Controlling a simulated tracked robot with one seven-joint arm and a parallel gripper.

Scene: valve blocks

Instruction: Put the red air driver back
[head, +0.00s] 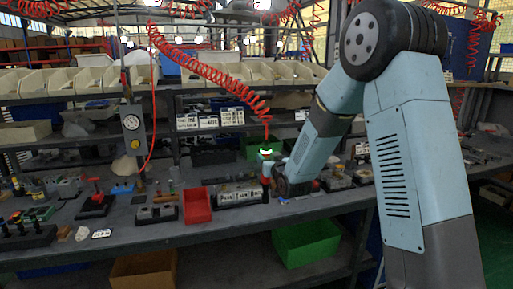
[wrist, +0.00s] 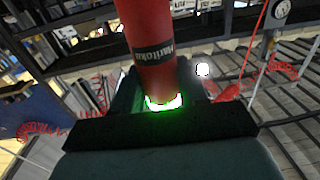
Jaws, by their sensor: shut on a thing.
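The red air driver (wrist: 150,55) is a red cylinder with a dark label band and a glowing green and white ring. In the wrist view it stands between the dark fingers of my gripper (wrist: 156,88), which is shut on it. In the head view the air driver (head: 266,170) is small and roughly upright above the bench, with the green glow at its top. My gripper (head: 273,172) reaches it from the right. A red coiled hose (head: 215,80) runs down from the upper left to the driver's top. The driver's lower end is hard to make out.
A lettered rack block (head: 240,197) lies on the bench (head: 150,236) just left of and below my gripper. A red bin (head: 197,206) stands beside it. Valve blocks and a gauge stand (head: 133,125) are further left. A green crate (head: 306,243) is below the bench front.

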